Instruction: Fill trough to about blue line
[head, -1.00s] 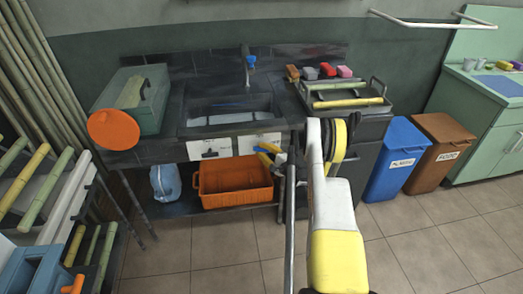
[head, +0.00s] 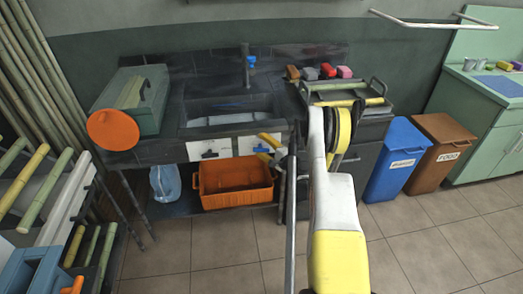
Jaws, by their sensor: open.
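The dark sink trough (head: 190,123) is set into the counter against the back wall. A bluish line and a pale strip show inside it, but I cannot tell the water level. A tap (head: 245,68) with a blue handle (head: 252,63) stands at its back edge. No stream shows clearly from the spout. My gripper (head: 268,146), with yellow fingers, is open and empty in front of the counter, right of the white panels and below the trough's right front corner. It is apart from the tap. My arm hides part of the counter's right side.
A green box (head: 150,112) and an orange disc (head: 113,130) sit left of the trough. Several coloured blocks (head: 327,70) and a metal tray (head: 375,90) are at right. An orange crate (head: 235,190) stands below. Blue (head: 396,160) and brown (head: 440,150) bins stand right. The floor is clear.

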